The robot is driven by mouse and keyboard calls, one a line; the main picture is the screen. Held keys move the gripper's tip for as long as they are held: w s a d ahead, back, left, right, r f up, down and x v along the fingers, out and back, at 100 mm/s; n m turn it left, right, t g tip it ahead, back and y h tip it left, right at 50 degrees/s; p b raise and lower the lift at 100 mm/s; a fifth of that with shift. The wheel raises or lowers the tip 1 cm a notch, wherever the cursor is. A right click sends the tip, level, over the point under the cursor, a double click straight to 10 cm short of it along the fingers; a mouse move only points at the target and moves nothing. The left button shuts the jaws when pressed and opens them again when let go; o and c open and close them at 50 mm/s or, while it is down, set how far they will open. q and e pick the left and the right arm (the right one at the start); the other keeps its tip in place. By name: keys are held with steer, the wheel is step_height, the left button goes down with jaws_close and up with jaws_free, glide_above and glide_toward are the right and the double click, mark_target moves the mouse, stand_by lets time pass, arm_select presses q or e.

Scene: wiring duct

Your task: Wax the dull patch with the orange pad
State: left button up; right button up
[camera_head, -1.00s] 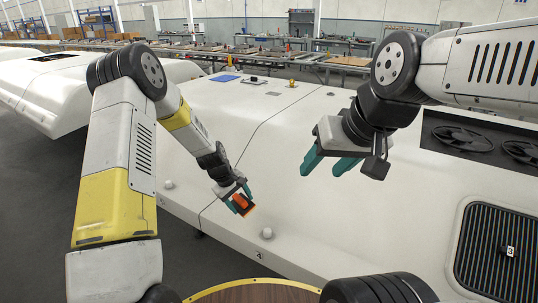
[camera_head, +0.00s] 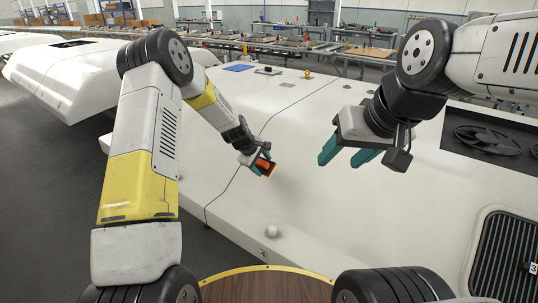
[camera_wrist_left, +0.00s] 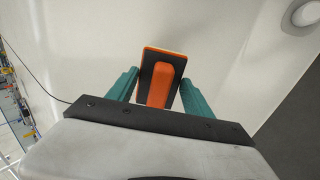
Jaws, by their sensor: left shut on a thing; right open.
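The orange pad (camera_head: 263,164) has a dark backing and an orange handle. My left gripper (camera_head: 259,165) is shut on it, low over the white panel (camera_head: 330,222). In the left wrist view the pad (camera_wrist_left: 161,75) sits between the teal fingers of the left gripper (camera_wrist_left: 160,88), with the white surface behind it. I cannot tell whether the pad touches the panel. My right gripper (camera_head: 347,155) is open and empty above the panel, to the right of the left one. I cannot clearly make out the dull patch.
A white knob (camera_head: 272,231) stands near the panel's front edge. A dark fan unit (camera_head: 489,140) and a black grille (camera_head: 505,258) are set in at the right. A blue sheet (camera_head: 239,68) and small parts lie at the far end. The panel's middle is clear.

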arm_select(q)
steer(key=w+a+f, duration=0.1)
steer(key=a+f, duration=0.1)
steer(key=a, duration=0.1)
steer(key=w+a+f, duration=0.1)
steer(key=a+f, duration=0.1)
steer(key=a, duration=0.1)
steer(key=w+a+f, duration=0.2)
steer(key=a, duration=0.2)
steer(key=shift+w+f, duration=0.1)
steer(key=shift+f, duration=0.1)
steer(key=s+d, duration=0.3)
steer(key=d, duration=0.1)
steer(key=s+d, duration=0.3)
steer(key=d, duration=0.1)
steer(key=s+d, duration=0.3)
steer(key=d, duration=0.1)
steer(key=shift+d, duration=0.1)
steer(key=w+d+r, duration=0.1)
steer(key=w, duration=0.1)
steer(key=w+d+r, duration=0.2)
steer(key=shift+w+d+r, duration=0.15)
steer(key=shift+w+r, duration=0.05)
steer(key=shift+w+d+r, duration=0.45)
steer(key=shift+w, duration=0.1)
steer(key=o, duration=0.7)
steer(key=shift+c, duration=0.2)
steer(key=c, duration=0.8)
steer(key=shift+c, duration=0.2)
